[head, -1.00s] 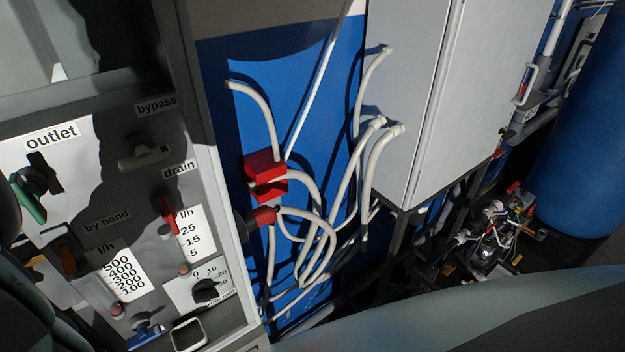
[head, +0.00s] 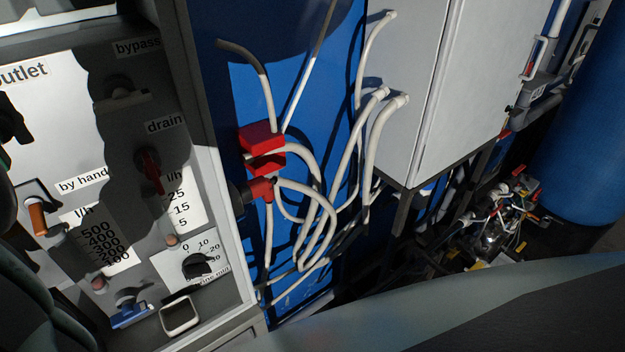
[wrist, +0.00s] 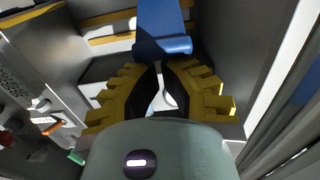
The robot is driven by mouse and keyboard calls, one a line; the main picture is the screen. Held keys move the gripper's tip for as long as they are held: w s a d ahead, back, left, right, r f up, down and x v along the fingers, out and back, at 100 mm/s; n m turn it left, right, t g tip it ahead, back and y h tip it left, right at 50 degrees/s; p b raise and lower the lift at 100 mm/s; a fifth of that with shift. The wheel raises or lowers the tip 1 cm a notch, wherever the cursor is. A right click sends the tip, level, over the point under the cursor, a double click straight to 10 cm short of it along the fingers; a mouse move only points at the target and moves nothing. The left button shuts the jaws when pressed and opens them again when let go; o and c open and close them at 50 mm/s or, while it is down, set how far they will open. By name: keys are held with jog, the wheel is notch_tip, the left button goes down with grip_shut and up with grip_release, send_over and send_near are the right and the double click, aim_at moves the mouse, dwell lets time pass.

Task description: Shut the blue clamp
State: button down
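In the wrist view a blue part (wrist: 164,46) with a paler blue upper section stands just beyond my gripper (wrist: 158,68). A pale curved piece (wrist: 161,102) shows below it, between the fingers. I cannot tell for sure that this is the blue clamp. My gripper's yellow toothed fingers are apart, with a dark gap between them, and do not visibly close on anything. In the head view a small blue handle (head: 129,316) sits at the bottom of the grey control panel (head: 225,270). My gripper is not in the head view.
Red clamps (head: 262,138) hold white hoses (head: 328,215) on a blue board. A grey cabinet (head: 410,90) stands right of it, then a blue tank (head: 580,140).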

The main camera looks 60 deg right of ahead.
jog(key=f+t+b, duration=0.1)
jog(key=b, duration=0.1)
jog(key=s+f+t+h+b, duration=0.1)
jog(key=f+b, duration=0.1)
jog(key=b, duration=0.1)
jog(key=f+t+b, duration=0.1)
jog(key=b, duration=0.1)
jog(key=shift+s+a+f+t+b, duration=0.2)
jog(key=shift+s+t+b, duration=0.1)
jog(key=shift+b, duration=0.1)
